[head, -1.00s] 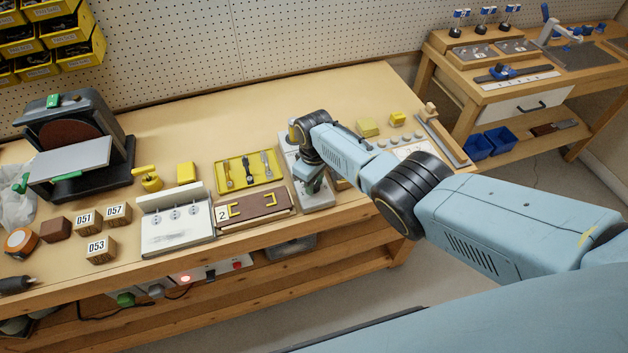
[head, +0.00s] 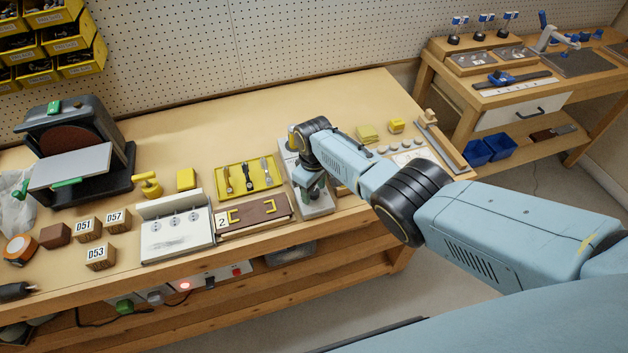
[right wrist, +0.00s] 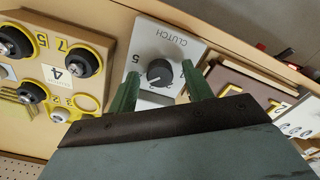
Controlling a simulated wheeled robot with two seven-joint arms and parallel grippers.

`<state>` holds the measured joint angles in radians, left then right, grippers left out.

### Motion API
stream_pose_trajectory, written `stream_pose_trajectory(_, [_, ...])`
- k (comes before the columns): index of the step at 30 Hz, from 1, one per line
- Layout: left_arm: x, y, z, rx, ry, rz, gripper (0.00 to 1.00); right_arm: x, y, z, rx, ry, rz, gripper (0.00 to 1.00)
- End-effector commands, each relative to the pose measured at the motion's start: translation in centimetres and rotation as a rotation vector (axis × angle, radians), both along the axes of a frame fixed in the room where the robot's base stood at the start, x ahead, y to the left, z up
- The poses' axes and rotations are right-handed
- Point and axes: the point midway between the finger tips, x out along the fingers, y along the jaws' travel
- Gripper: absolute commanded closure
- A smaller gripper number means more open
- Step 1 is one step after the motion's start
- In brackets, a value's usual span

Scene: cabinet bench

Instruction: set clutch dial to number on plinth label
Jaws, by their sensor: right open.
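The clutch unit is a grey plate (right wrist: 180,38) marked CLUTCH, upside down in the right wrist view, with a black dial (right wrist: 161,72). A 5 shows on the plate beside the dial; another mark is partly hidden by a finger. The dial's exact setting is hard to read. My right gripper (right wrist: 160,71) is open, its green fingers on either side of the dial; contact cannot be told. In the head view my right gripper (head: 314,186) is over the grey unit (head: 321,207). A white label reading 4 (right wrist: 78,71) sits on the neighbouring knobbed block. My left gripper is out of view.
Beside the unit lie a brown board (head: 254,213) with a label 2, and a yellow tool tray (head: 230,193). Further left are a white panel (head: 177,239), numbered wooden blocks (head: 99,257) and a sander (head: 82,152). The bench's back strip is clear.

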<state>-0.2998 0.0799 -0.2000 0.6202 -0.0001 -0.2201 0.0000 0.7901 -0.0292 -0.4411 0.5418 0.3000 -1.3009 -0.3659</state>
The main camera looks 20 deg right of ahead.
Motion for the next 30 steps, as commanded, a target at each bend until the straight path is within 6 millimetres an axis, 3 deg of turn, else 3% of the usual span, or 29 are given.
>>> stream_pose_trajectory(5, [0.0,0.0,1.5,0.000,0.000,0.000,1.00,0.0,0.0,2.3,0.000,-0.002,0.001,0.50])
stream_pose_trajectory(10, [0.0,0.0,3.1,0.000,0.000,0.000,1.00,0.1,-0.1,5.8,0.000,-0.004,0.000,0.50])
stream_pose_trajectory(18, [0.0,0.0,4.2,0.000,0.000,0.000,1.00,0.1,-0.1,10.8,0.000,-0.003,-0.001,0.50])
stream_pose_trajectory(24, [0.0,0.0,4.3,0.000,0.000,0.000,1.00,0.0,-0.1,12.8,0.001,-0.001,-0.001,0.50])
stream_pose_trajectory(30, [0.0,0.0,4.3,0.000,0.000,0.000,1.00,0.0,-0.1,13.3,-0.001,0.001,-0.001,0.50])
